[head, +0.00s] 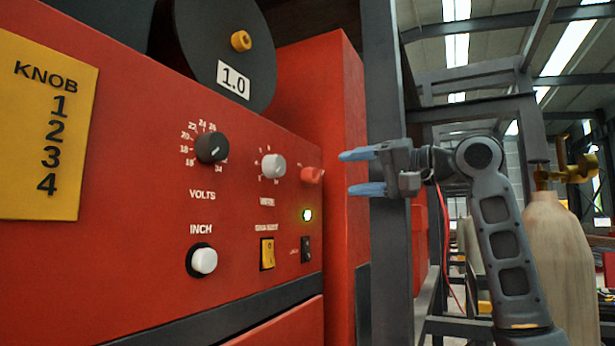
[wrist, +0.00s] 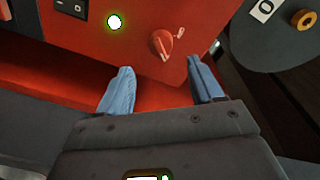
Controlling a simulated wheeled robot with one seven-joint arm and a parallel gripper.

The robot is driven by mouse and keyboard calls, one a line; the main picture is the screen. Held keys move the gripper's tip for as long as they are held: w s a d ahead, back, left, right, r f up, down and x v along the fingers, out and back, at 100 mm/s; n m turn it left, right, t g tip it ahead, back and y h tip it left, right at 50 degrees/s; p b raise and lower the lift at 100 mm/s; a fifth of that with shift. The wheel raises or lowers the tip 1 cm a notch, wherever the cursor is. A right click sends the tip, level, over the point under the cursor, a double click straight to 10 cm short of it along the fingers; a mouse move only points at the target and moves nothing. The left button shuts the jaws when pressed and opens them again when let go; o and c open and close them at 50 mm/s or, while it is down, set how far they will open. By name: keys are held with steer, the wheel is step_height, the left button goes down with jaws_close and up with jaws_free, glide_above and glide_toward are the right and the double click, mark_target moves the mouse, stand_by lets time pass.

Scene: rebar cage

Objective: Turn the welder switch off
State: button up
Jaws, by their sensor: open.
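The red welder panel (head: 140,150) fills the left of the head view. A red rotary switch (head: 312,175) sits near its right edge, above a lit green lamp (head: 307,215). A small black rocker switch (head: 307,249) is below the lamp, with a yellow rocker (head: 267,253) left of it. My gripper (head: 349,173) is open and empty, its blue fingers pointing left at about the red switch's height, apart from it. In the wrist view, the red switch (wrist: 160,43) lies ahead between the fingers, untouched. The panel does not plainly label which is the welder switch.
A black dial (head: 212,149), a grey knob (head: 273,166) and a white button (head: 204,261) are also on the panel. A grey steel post (head: 384,80) stands beside the red cabinet, behind my gripper. A tan gas cylinder (head: 560,250) is at right.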

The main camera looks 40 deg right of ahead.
mark_target(320, 177)
steer(key=shift+p+x, duration=0.35)
steer(key=shift+x, duration=3.65)
steer(key=shift+a, duration=0.1)
steer(key=c, duration=1.1)
